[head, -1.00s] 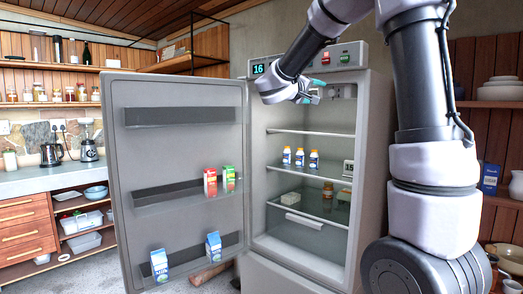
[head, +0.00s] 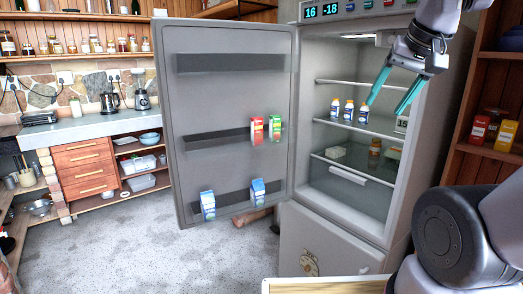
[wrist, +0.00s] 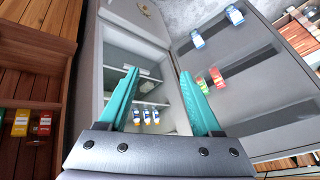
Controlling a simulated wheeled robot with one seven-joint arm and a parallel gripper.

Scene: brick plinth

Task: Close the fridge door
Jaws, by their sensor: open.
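The fridge (head: 345,222) stands right of the middle in the head view, with its upper compartment open. Its grey door (head: 228,90) is swung wide to the left. Cartons stand in the door's shelves, and several small bottles stand on an inside shelf. My gripper (head: 389,92) is open and empty, in front of the right part of the fridge opening, apart from the door. In the wrist view the teal fingers of my gripper (wrist: 163,80) are spread and point towards the fridge interior, with the door (wrist: 245,75) to the right. The door's outer face is hidden.
A counter (head: 75,128) with drawers, a kettle and a blender runs along the left. Grey floor (head: 130,240) lies open left of and below the door. Wooden shelves (head: 490,158) with packets stand at the right. A pale-edged surface (head: 330,284) shows at the bottom.

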